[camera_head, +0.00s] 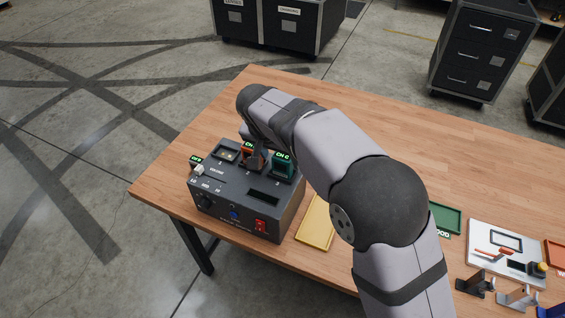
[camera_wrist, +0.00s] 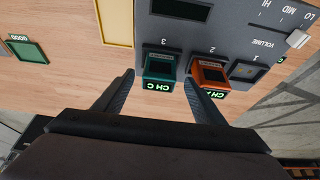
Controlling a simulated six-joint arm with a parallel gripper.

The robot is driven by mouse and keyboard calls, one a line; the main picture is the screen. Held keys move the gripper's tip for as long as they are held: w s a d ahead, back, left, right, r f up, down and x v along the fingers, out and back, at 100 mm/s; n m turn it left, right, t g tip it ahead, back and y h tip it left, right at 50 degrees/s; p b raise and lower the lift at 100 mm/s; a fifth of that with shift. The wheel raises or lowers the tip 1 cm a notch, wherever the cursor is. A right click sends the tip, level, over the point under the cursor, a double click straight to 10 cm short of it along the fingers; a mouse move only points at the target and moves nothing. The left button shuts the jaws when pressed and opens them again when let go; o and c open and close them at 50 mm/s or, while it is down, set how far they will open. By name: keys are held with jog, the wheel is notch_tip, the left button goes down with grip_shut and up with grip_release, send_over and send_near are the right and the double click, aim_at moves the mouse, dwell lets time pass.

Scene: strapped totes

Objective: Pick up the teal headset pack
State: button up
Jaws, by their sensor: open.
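The teal headset pack (camera_wrist: 158,67) stands in the slot marked 3 of a dark grey charger box (camera_head: 270,224), under a lit "CH C" label. It also shows in the head view (camera_head: 284,166) at the box's back right. My gripper (camera_wrist: 159,77) is open and empty. In the wrist view its two fingertips lie on either side of the teal pack, the right one between it and the orange pack (camera_wrist: 209,76). I cannot tell whether the fingers are down at the pack's height or still above it. In the head view my arm hides most of the gripper.
The orange pack stands close beside the teal one in slot 2; slot 1 holds no coloured pack. A yellow tray (camera_head: 316,224) lies right of the box, and a green tray (camera_head: 446,217) lies further right. A white board (camera_head: 505,246) with tools is at the table's right.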

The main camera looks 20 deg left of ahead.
aim_at(281, 158)
jog(key=shift+p+x, duration=0.75)
jog(key=shift+x, duration=1.1)
jog(key=shift+d, duration=0.1)
jog(key=c, duration=1.3)
jog(key=shift+o, duration=0.2)
jog(key=shift+r, duration=0.1)
